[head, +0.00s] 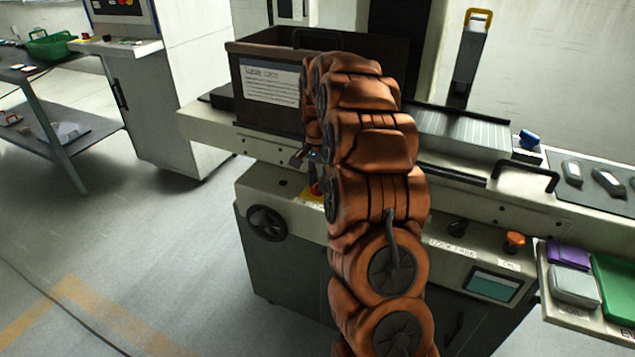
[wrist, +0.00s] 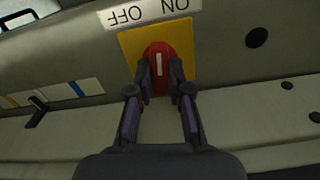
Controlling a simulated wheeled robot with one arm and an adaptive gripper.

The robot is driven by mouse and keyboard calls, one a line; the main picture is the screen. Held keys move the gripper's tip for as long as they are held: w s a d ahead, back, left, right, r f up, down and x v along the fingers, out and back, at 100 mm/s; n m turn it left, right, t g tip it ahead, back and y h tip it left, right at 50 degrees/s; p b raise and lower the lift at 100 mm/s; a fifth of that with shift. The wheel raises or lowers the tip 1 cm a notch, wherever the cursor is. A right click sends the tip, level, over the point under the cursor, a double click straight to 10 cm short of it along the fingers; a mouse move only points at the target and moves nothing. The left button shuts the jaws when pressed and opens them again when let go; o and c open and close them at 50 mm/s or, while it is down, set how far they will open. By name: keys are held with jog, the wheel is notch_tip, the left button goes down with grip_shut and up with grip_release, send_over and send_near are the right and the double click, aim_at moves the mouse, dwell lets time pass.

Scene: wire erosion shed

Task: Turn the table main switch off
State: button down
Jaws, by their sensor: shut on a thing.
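The main switch is a red knob (wrist: 158,58) with a white mark on a yellow plate (wrist: 184,45), in the upper middle of the wrist view. An OFF/ON label (wrist: 150,13), upside down in this view, borders the plate, with OFF to the left and ON to the right. The knob's white mark runs nearly straight up and down in the picture. My gripper (wrist: 158,75) has its fingers on either side of the knob and is shut on it. In the head view, the knob (head: 316,188) and yellow plate (head: 311,199) are partly hidden by my arm.
A black handwheel (head: 266,223) is left of the switch on the machine front. A dark bin (head: 262,85) stands on the table above. An orange knob (head: 514,241) and a small screen (head: 492,285) are to the right. The floor at left is clear.

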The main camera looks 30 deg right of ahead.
jog(key=n, duration=0.5)
jog(key=shift+s+f+n, duration=0.1)
jog(key=shift+n, duration=0.2)
jog(key=n, duration=0.5)
dwell(0.4)
jog(key=c, duration=1.1)
grip_release()
notch_tip(320, 180, up, 12)
jog(key=shift+r, duration=0.1)
